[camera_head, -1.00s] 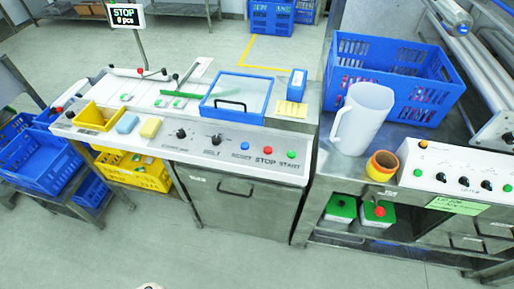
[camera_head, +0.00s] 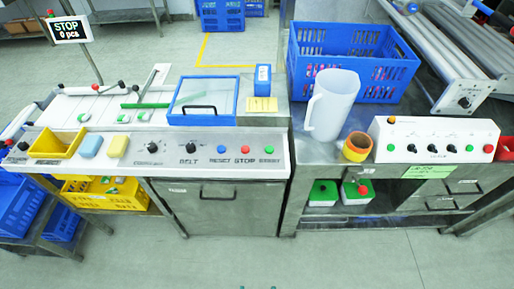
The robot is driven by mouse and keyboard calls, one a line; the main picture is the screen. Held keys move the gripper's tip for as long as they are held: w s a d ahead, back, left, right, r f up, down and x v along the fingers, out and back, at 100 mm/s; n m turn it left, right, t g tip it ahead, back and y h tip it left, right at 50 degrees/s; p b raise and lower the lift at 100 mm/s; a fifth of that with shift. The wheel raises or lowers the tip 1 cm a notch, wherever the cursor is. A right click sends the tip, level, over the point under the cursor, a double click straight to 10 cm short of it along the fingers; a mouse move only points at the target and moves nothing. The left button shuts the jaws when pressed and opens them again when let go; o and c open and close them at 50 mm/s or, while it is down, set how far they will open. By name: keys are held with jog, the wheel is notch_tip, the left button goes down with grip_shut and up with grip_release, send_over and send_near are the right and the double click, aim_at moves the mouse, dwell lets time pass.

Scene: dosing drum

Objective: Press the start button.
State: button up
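The start button is the green button (camera_head: 269,149) at the right end of the button row on the white control panel (camera_head: 185,170) of the left machine. Its label below is small but was readable as START a moment ago. The red stop button (camera_head: 245,149) is just left of it, and the blue reset button (camera_head: 221,149) is left of that. Nothing covers the buttons.
The display (camera_head: 68,30) reads STOP, 0 pcs. A white jug (camera_head: 330,105) and a yellow-orange ring (camera_head: 357,146) stand on the steel bench to the right. A second panel (camera_head: 435,138) there has its own green buttons. The floor in front is clear.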

jog(key=shift+a, duration=0.1)
jog(key=shift+c, duration=0.3)
grip_shut()
dwell(1.4)
